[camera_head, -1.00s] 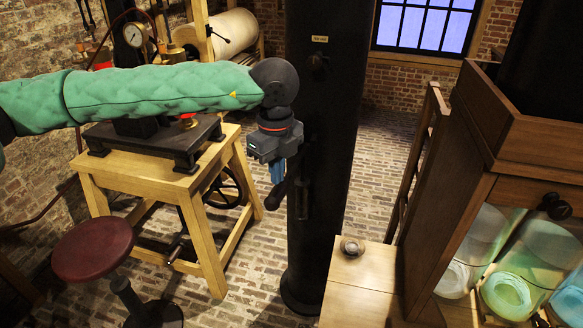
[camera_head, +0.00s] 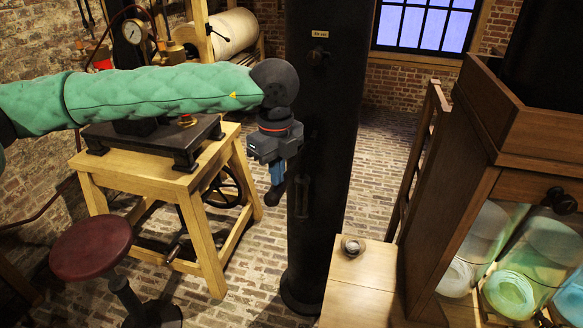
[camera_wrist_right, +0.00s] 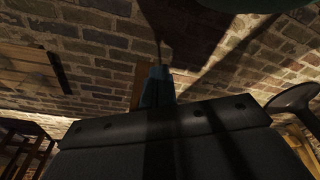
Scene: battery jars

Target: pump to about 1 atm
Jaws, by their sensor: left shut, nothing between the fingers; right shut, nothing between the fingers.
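The round dial gauge (camera_head: 133,32) stands at the upper left in the head view; its needle is too small to read. A machine with a black base (camera_head: 155,140) stands on a wooden stand, partly hidden behind my left arm. A spoked wheel (camera_head: 222,188) shows under the stand. My left gripper (camera_head: 277,177) is shut and empty, pointing down between the stand and the black column. My right gripper (camera_wrist_right: 156,86) is shut and empty, over brick in the right wrist view.
A red stool (camera_head: 92,248) stands at the front left. The black column (camera_head: 325,130) rises close beside my left gripper. A wooden cabinet (camera_head: 440,190) with glass jars (camera_head: 510,293) fills the right. Brick floor (camera_head: 375,150) is clear behind.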

